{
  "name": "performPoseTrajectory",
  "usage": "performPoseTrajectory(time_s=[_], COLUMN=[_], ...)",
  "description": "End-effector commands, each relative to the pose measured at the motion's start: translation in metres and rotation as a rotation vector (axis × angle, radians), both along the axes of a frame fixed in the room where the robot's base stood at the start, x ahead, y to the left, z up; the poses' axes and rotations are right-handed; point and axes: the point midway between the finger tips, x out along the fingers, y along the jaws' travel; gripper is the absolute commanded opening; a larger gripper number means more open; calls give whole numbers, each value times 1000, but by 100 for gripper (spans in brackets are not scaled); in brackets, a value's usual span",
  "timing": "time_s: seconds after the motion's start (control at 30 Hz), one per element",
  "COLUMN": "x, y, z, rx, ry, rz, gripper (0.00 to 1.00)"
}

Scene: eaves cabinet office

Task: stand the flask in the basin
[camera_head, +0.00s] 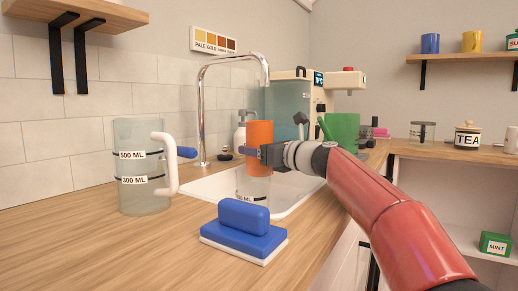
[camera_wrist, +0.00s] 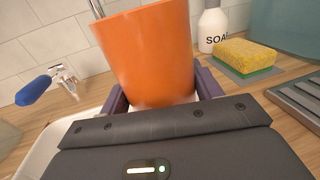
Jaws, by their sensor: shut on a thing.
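My gripper (camera_head: 257,152) is shut on an orange flask-like vessel (camera_head: 260,132), holding it upright over the white basin (camera_head: 298,200). In the wrist view the orange vessel (camera_wrist: 148,50) sits between the two dark fingers (camera_wrist: 160,95) and hides what is behind it. Directly below it in the head view is a clear vessel (camera_head: 253,186) with a black line and partly readable ML lettering. I cannot tell how far apart the two are, or whether the clear one touches the basin floor.
A large clear measuring jug (camera_head: 140,192) stands left of the basin. A blue-and-white block (camera_head: 243,222) lies on the counter in front. A chrome tap (camera_head: 201,110) arches over the basin. A soap bottle (camera_wrist: 212,28) and yellow sponge (camera_wrist: 243,54) sit behind. A green vessel (camera_head: 343,130) stands right.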

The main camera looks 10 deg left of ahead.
Motion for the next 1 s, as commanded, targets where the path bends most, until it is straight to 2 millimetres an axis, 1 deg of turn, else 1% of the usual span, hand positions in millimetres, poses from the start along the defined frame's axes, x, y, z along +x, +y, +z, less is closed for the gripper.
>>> performPoseTrajectory(time_s=[0.17,0.2,0.33,0.63,0.77,0.87,1.0], x=[0,0,0,0,0,-8,-25], y=[0,0,0,0,0,-16,-44], z=[-1,-2,-2,-1,13,9,8], rx=[1,1,1,1,1,0,0], ry=[-2,-1,-1,-1,-2,-1,-1], rz=[0,0,0,0,0,-6,-5], gripper=[30,68,85,86,86,86,86])
